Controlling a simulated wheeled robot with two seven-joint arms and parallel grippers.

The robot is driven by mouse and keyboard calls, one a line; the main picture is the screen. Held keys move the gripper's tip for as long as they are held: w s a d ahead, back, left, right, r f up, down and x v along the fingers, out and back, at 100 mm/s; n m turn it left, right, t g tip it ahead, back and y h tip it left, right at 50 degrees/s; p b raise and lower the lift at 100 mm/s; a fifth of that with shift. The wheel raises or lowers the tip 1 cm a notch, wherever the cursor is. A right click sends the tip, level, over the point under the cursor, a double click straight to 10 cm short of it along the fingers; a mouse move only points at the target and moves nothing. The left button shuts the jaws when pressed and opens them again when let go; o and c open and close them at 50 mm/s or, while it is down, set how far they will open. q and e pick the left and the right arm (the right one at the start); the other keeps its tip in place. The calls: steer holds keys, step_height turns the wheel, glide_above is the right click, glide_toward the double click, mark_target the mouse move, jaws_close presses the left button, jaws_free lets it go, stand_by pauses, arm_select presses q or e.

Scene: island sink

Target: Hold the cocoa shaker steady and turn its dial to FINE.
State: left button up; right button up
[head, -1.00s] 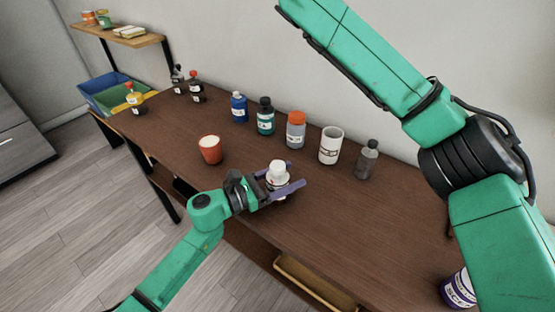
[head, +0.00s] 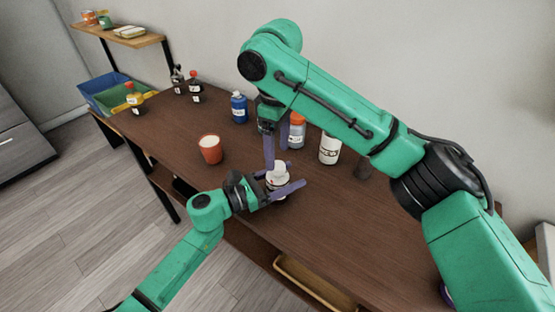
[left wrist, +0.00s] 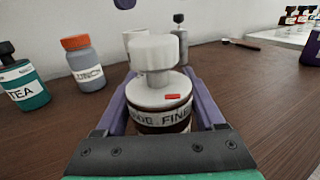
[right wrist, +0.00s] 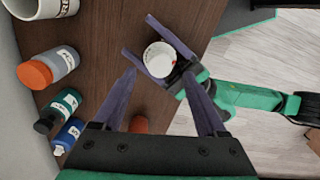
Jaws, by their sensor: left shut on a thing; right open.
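The cocoa shaker (head: 278,184) stands upright on the brown table, with a white knob on a white top. My left gripper (head: 279,189) is shut around its body. In the left wrist view the shaker (left wrist: 158,92) shows a red mark above the band word FINE; other band lettering is only partly readable. My right gripper (head: 277,152) is open and points down just above the knob. In the right wrist view the shaker's white top (right wrist: 160,60) lies beyond and between the open fingers (right wrist: 160,72), which appear clear of it.
An orange-red cup (head: 210,150) stands left of the shaker. Behind it are a blue bottle (head: 239,107), an orange-capped jar (head: 297,133) and a white mug (head: 330,147). A teal tea bottle (left wrist: 26,85) shows in the left wrist view.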

mark_target(278, 165)
step_height(278, 165, down, 4)
steer(key=shift+r, duration=0.1)
jaws_close()
steer(key=shift+m, duration=0.3)
steer(key=m, duration=1.1)
stand_by(0.3)
steer(key=shift+w, duration=0.1)
stand_by(0.4)
jaws_free()
